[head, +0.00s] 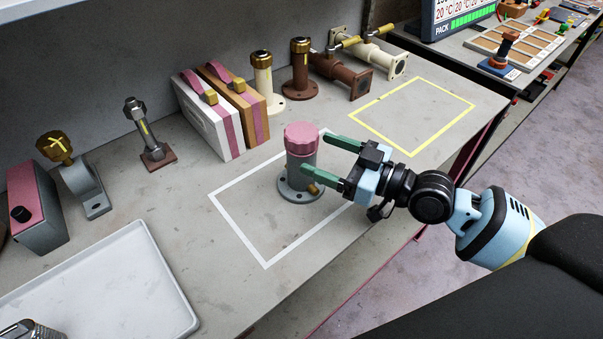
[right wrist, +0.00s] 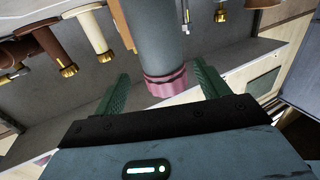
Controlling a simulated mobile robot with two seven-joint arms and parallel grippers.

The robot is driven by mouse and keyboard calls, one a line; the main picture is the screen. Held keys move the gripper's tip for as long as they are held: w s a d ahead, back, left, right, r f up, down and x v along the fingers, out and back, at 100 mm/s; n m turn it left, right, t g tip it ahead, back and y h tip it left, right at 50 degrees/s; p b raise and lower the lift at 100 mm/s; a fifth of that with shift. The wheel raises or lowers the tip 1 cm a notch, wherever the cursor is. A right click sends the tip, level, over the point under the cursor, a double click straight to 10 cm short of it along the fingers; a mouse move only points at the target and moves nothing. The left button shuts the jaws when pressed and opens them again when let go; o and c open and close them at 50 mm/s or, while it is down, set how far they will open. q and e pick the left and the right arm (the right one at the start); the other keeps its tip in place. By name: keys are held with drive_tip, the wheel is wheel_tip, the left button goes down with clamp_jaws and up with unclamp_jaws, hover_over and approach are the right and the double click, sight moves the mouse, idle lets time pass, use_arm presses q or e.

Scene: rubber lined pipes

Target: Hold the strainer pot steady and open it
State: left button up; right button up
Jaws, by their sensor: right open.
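The strainer pot (head: 302,172) is a grey cylinder with a round flanged base and a pink ribbed cap (head: 301,137). It stands upright inside the white outlined rectangle on the bench, with the cap on it. A small brass fitting shows low on its right side. My right gripper (head: 317,156) is open, with its green fingers reaching left toward the pot. In the right wrist view the pot's grey body (right wrist: 160,40) and pink cap (right wrist: 165,82) show between the two fingers, apparently not gripped.
A yellow outlined rectangle (head: 352,118) is empty at the right. Cream and brown pipe fittings (head: 345,74) and two cases (head: 210,118) stand along the back. A white tray (head: 160,262) lies at front left, with a metal part (head: 32,330) at its corner. Bare bench lies left of the white outline.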

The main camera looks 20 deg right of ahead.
sight(315, 151)
use_arm(q)
drive_tip(key=shift+r, duration=0.1)
use_arm(e)
drive_tip(key=shift+w+a+r, duration=0.2)
drive_tip(key=shift+w+a, duration=0.05)
drive_tip(key=shift+a, duration=0.05)
drive_tip(key=p+x, duration=0.1)
drive_tip(key=x, duration=0.3)
drive_tip(key=shift+a+r+p, duration=0.1)
drive_tip(key=shift+p, duration=0.25)
drive_tip(key=shift+w+a, duration=0.1)
drive_tip(key=shift+a, duration=0.05)
drive_tip(key=shift+c, duration=1.3)
drive_tip(key=c, duration=1)
clamp_jaws()
use_arm(q)
drive_tip(key=shift+w+r, duration=0.65)
drive_tip(key=shift+r, duration=0.25)
